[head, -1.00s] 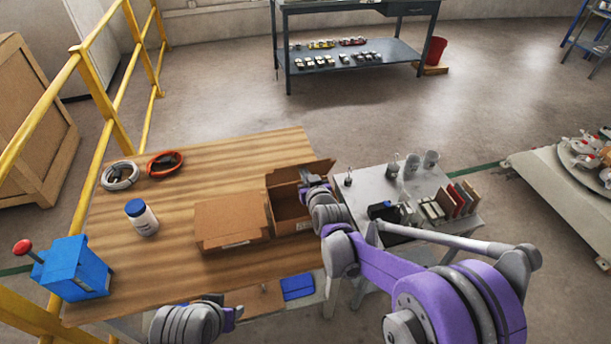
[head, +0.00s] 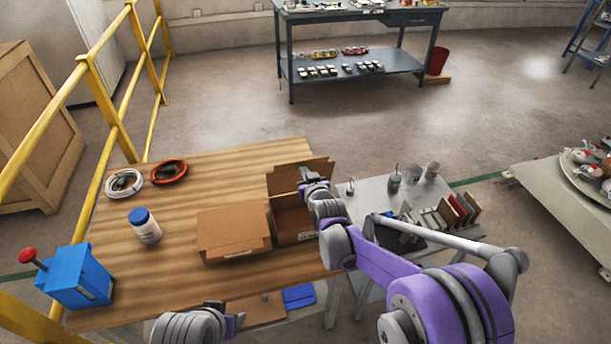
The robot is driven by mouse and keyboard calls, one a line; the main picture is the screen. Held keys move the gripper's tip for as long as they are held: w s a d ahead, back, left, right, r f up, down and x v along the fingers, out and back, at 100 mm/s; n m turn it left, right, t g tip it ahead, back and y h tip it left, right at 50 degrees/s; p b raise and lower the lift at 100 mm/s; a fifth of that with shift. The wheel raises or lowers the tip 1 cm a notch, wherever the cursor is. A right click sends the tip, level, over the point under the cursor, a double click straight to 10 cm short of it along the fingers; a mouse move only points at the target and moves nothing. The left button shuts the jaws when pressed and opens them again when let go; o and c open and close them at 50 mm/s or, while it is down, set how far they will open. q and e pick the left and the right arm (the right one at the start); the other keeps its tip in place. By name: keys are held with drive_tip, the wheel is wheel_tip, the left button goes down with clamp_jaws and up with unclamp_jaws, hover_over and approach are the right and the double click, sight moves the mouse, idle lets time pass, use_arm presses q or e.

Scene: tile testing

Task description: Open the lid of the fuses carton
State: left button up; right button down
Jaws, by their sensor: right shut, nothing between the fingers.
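Two brown cartons stand side by side on the wooden table (head: 190,270). The right carton (head: 293,237) is open, with its lid (head: 292,178) raised at the back and its dark inside showing. The left carton (head: 233,228) has its top closed flat. I cannot read which carton is marked for fuses. My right gripper (head: 306,174) is shut and empty, just in front of the raised lid, above the open carton; I cannot tell whether it touches the lid. My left gripper (head: 231,322) is low at the front edge of the table, partly hidden by its own wrist.
A white bottle with a blue cap (head: 145,227), a white coil (head: 123,183), an orange coil (head: 168,172) and a blue lever box (head: 76,276) stand on the left. A grey side table (head: 372,188) with parts is at right. Yellow railing (head: 108,90) runs along the left.

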sight(302, 162)
drive_tip(key=shift+w+a+r, duration=0.2)
drive_tip(key=shift+w+r, duration=0.15)
drive_tip(key=shift+w, duration=0.5)
drive_tip(key=shift+w+a+r+p, duration=0.2)
drive_tip(key=shift+w+a, duration=0.05)
drive_tip(key=shift+w, duration=0.35)
drive_tip(key=shift+w+a+r+p, duration=0.15)
drive_tip(key=shift+w+a+r, duration=0.05)
drive_tip(key=shift+w, duration=0.5)
drive_tip(key=shift+w+a, duration=0.3)
drive_tip(key=shift+w, duration=0.6)
drive_tip(key=shift+s+r, duration=0.1)
drive_tip(key=shift+s, duration=0.05)
drive_tip(key=v, duration=0.6)
